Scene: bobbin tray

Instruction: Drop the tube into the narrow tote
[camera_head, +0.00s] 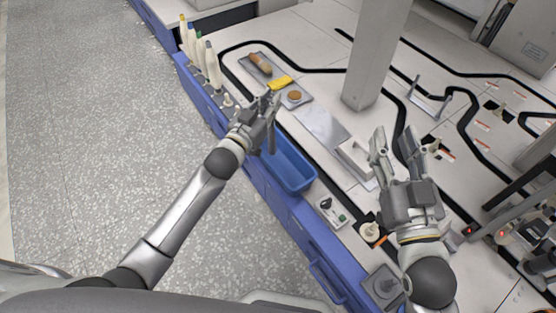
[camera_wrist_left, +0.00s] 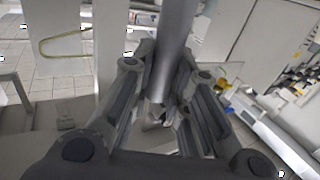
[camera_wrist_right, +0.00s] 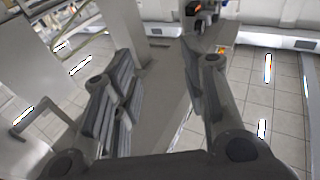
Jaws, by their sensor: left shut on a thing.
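The tube (camera_head: 271,137) is a dark grey cylinder held in my left gripper (camera_head: 268,104). In the left wrist view the tube (camera_wrist_left: 176,38) stands between the fingers, which are shut on it. The narrow tote (camera_head: 305,187) is a blue open bin at the bench's front edge. The tube hangs over the tote's far left end in the head view; its exact height above the tote is hard to tell. My right gripper (camera_head: 394,152) is open and empty over the bench, right of the tote. It also looks empty in the right wrist view (camera_wrist_right: 160,95).
Several white bobbins (camera_head: 213,66) stand along the bench's left edge. A brown roll (camera_head: 261,63), a yellow piece (camera_head: 281,82) and a round brown disc (camera_head: 295,95) lie behind the left gripper. A grey column (camera_head: 376,60) rises from the bench. A small device (camera_head: 331,210) lies just in front of the tote.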

